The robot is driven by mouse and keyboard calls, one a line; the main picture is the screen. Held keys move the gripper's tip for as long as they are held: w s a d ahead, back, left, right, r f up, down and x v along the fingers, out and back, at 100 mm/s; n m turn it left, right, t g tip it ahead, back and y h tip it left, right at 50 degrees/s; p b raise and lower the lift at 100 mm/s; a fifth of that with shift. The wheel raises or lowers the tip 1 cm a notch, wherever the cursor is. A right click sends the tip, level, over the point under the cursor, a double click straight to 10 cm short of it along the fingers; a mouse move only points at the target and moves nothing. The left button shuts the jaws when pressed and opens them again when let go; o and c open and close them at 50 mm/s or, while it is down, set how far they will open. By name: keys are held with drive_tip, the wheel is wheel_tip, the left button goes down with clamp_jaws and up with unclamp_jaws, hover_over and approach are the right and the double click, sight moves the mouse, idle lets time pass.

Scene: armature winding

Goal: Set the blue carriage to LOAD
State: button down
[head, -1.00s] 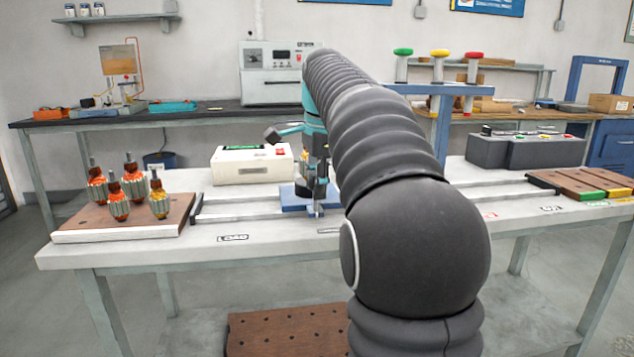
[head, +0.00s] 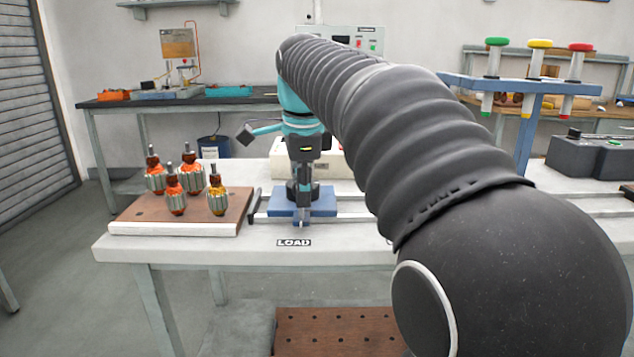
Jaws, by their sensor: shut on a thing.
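The blue carriage (head: 318,209) sits on the rails on the bench, at the left part of the track. The LOAD label (head: 294,242) on the bench's front edge lies just in front of the carriage, nearly in line with its middle. My gripper (head: 303,186) points down over the carriage and is shut on its dark upright part. The fingertips and the exact grip are partly hidden and small.
A wooden board (head: 130,215) with several copper-wound armatures stands left of the track, close to the carriage. A cream box (head: 330,160) stands behind it. A rack with green, yellow and red-capped posts (head: 541,70) is at the right.

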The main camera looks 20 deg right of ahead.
drive_tip(key=shift+w+a, duration=0.25)
drive_tip(key=shift+a, duration=0.45)
drive_tip(key=shift+a, duration=0.1)
drive_tip(key=c, duration=0.8)
unclamp_jaws()
drive_tip(key=shift+w+a, duration=0.1)
drive_tip(key=shift+a, duration=0.1)
drive_tip(key=shift+d, duration=0.15)
drive_tip(key=shift+r, duration=0.2)
drive_tip(key=r, duration=0.3)
drive_tip(key=s+r, duration=0.1)
drive_tip(key=r, duration=0.3)
drive_tip(key=s+r, duration=0.1)
drive_tip(key=r, duration=0.3)
drive_tip(key=shift+s+a+r, duration=0.15)
drive_tip(key=shift+s+a, duration=0.05)
